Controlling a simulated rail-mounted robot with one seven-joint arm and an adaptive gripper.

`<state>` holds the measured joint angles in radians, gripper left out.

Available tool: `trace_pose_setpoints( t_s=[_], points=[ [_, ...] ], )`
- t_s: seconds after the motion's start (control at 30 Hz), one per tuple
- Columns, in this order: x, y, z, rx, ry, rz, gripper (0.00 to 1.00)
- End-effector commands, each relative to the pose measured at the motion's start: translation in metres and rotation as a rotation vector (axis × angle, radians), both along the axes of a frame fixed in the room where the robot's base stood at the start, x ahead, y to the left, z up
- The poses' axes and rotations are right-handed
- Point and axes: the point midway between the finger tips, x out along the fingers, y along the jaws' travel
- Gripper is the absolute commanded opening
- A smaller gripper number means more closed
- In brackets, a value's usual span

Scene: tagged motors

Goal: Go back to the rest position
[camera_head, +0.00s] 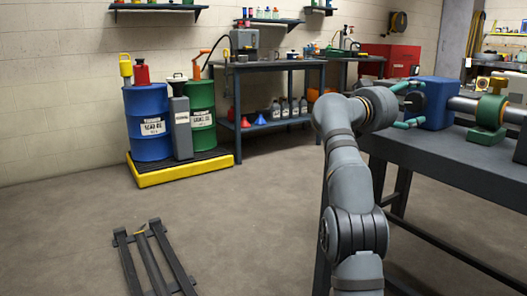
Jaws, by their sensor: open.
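My gripper (418,104) is at the end of my grey arm, over the left end of the workbench (420,154). Its two teal fingers are spread apart, one above the other, and point right toward a blue motor-like block (438,92). A dark round part shows between the fingers; I cannot tell whether it belongs to the block or whether the fingers touch it. A grey cylinder with a green ring and foot (487,113) lies to the right on the bench. No tag is readable on either.
A blue drum (149,112) and a green drum (200,97) stand on a yellow-edged pallet (180,174) at the back left. A shelved bench (270,66) stands behind. A dark metal frame (153,262) lies on the floor. The middle floor is clear.

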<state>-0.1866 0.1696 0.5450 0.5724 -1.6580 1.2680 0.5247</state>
Motion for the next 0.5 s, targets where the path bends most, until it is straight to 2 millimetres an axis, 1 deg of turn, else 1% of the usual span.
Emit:
trace_pose_setpoints(
  t_s=[0.07,0.1,0.37,0.5],
  points=[
    [0.004,-0.0082,-0.0008,0.0,-0.001,-0.002,0.65],
    [0.003,-0.0057,0.0017,-0.035,0.054,0.001,0.65],
    [0.0027,-0.0055,0.0031,-0.26,0.407,0.001,0.65],
    [0.0023,-0.006,0.0052,-0.412,0.641,0.0,0.65]
  ],
)
